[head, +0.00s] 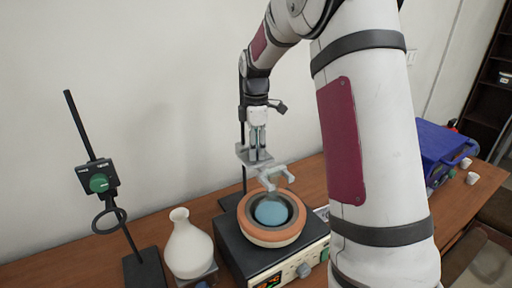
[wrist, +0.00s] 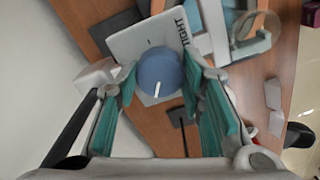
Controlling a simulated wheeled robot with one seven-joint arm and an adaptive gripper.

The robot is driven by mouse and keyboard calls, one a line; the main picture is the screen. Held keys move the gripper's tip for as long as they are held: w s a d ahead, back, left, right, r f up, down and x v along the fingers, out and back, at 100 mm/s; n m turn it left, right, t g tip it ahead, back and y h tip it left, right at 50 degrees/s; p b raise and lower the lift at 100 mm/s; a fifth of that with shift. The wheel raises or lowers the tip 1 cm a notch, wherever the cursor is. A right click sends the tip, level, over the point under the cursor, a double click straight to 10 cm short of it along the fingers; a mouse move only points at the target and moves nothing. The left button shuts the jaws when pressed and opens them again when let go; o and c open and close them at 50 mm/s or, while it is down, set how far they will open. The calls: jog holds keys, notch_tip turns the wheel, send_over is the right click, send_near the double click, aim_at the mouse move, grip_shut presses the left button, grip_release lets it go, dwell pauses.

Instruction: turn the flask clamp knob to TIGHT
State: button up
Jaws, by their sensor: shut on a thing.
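The flask clamp (head: 275,178) is a grey plate with a forked jaw on a stand rod, above a heating mantle. In the wrist view the clamp's plate (wrist: 128,42) bears the word TIGHT at its right side. The blue clamp knob (wrist: 160,70) sits on this plate, and its white pointer mark lies toward the picture's bottom, away from the TIGHT label. My gripper (wrist: 160,78) has its teal-padded fingers shut on the knob's two sides. In the head view my gripper (head: 258,138) reaches down to the plate and the knob is hidden.
The orange-rimmed heating mantle (head: 248,232) holds a blue round thing. A white flask (head: 188,248) and a stand with a ring and green knob (head: 98,183) are at left. A blue bin (head: 445,145) stands at right. The wall is close behind.

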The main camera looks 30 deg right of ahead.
jog(key=m, duration=0.7)
jog(key=m+b, duration=0.1)
jog(key=m, duration=0.6)
jog(key=shift+m, duration=0.3)
jog(key=m, duration=0.3)
jog(key=shift+m, duration=0.3)
jog(key=m, duration=0.3)
jog(key=shift+m+b, duration=0.3)
jog(key=shift+b, duration=0.05)
jog(key=m, duration=0.6)
jog(key=shift+m, duration=0.3)
jog(key=o, duration=1.1)
